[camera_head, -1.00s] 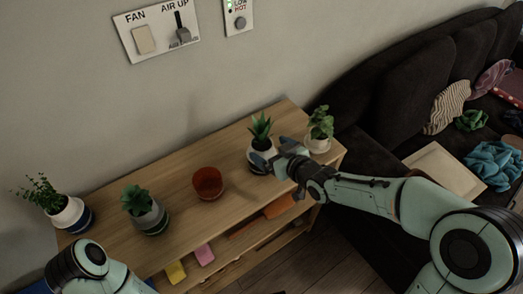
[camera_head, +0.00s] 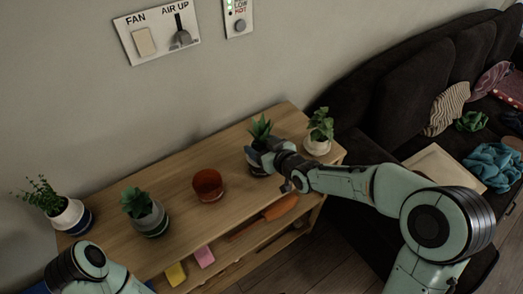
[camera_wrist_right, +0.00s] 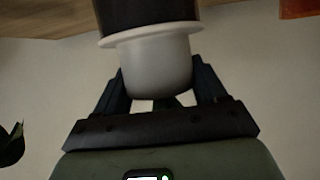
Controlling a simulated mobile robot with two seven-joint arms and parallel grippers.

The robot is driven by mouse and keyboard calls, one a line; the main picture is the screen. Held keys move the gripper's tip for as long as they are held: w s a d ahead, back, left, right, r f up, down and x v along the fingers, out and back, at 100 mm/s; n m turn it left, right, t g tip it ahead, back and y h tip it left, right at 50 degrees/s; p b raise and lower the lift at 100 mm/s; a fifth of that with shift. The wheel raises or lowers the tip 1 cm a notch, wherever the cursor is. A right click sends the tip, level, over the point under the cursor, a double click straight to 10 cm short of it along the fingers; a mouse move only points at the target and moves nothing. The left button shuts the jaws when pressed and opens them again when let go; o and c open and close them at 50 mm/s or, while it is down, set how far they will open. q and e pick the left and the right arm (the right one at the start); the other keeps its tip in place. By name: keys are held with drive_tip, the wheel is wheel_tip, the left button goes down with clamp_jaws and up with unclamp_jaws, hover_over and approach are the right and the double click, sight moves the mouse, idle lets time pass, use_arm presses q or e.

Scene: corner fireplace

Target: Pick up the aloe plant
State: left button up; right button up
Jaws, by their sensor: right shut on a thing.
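The aloe plant (camera_head: 260,129), with spiky green leaves in a white pot with a dark base, is toward the right end of the wooden shelf top (camera_head: 180,178). My right gripper (camera_head: 262,157) is shut on its pot and hides much of it. In the right wrist view, the white pot (camera_wrist_right: 157,65) sits between the two dark fingers of the gripper (camera_wrist_right: 160,82). I cannot tell whether the base is clear of the wood. My left arm shows at the lower left of the head view, but its gripper is out of view.
A leafy plant in a pale pot (camera_head: 319,132) stands close right of the aloe. A red pot (camera_head: 208,185), a succulent (camera_head: 145,212) and another plant (camera_head: 65,207) stand to the left. The wall is behind; a dark sofa (camera_head: 400,95) is at right.

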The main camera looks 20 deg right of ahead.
sight(267, 125)
drive_tip(key=shift+r, duration=0.15)
wheel_tip(267, 125, up, 10)
drive_tip(key=shift+f+p, duration=0.25)
drive_tip(key=shift+p, duration=0.7)
wheel_tip(267, 125, up, 9)
drive_tip(key=p, duration=0.6)
drive_tip(key=shift+w+r, duration=0.1)
drive_tip(key=shift+r, duration=0.05)
drive_tip(key=shift+r+p, duration=0.45)
drive_tip(key=shift+r, duration=0.05)
use_arm(q)
drive_tip(key=w+r, duration=0.3)
drive_tip(key=r, duration=0.6)
drive_tip(key=shift+r, duration=0.15)
